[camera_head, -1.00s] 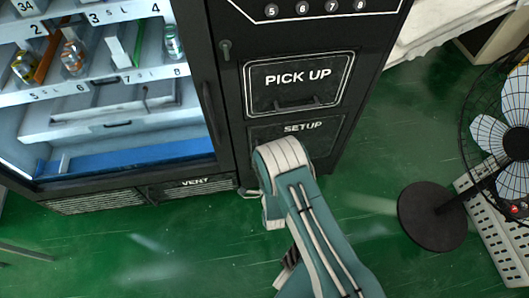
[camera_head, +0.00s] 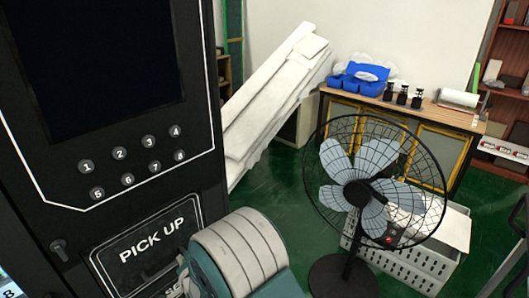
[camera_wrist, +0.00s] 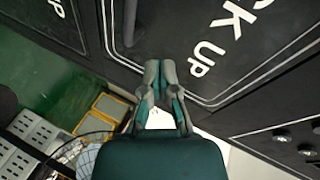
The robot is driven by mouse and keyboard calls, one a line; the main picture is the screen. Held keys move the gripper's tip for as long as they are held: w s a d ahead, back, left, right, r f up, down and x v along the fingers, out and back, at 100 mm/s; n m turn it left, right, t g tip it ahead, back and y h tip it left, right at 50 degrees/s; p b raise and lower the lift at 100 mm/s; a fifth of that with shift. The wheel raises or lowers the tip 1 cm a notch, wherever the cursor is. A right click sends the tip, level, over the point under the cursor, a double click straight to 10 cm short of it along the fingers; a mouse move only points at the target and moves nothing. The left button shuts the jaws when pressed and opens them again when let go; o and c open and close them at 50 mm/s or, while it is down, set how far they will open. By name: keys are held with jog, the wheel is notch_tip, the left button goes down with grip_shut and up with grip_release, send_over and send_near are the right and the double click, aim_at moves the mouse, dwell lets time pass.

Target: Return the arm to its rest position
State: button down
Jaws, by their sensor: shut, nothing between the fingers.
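My arm (camera_head: 235,255) shows at the bottom middle of the head view, just right of the black vending machine's PICK UP panel (camera_head: 128,243). My gripper (camera_wrist: 160,70) is in the wrist view, with its two grey and teal fingers together and nothing between them. It points toward the machine front, and the PICK UP panel shows above and to the right of the fingertips. The gripper is hidden in the head view, and I cannot tell whether it touches the machine.
A black standing fan (camera_head: 350,185) stands right of the arm, before a white perforated crate (camera_head: 400,262). White boards (camera_head: 270,105) lean behind the machine. A wooden cabinet (camera_head: 400,125) stands at the back. Some green floor (camera_head: 290,190) is open between machine and fan.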

jog(key=s+d+r+n+g+h, duration=0.3)
jog(key=d+r+n+h, duration=0.15)
jog(key=d+r, duration=1.7)
jog(key=s+d+r+n+g+h, duration=0.1)
jog(key=s+d, duration=0.8)
jog(key=s, duration=0.2)
jog(key=s+d+r+n+g+h, duration=0.1)
jog(key=s+d+r+g+h, duration=0.1)
jog(key=s+d, duration=0.7)
jog(key=shift+s+r, duration=0.15)
jog(key=shift+s, duration=0.85)
jog(key=shift+a+h, duration=0.1)
jog(key=shift+h, duration=0.15)
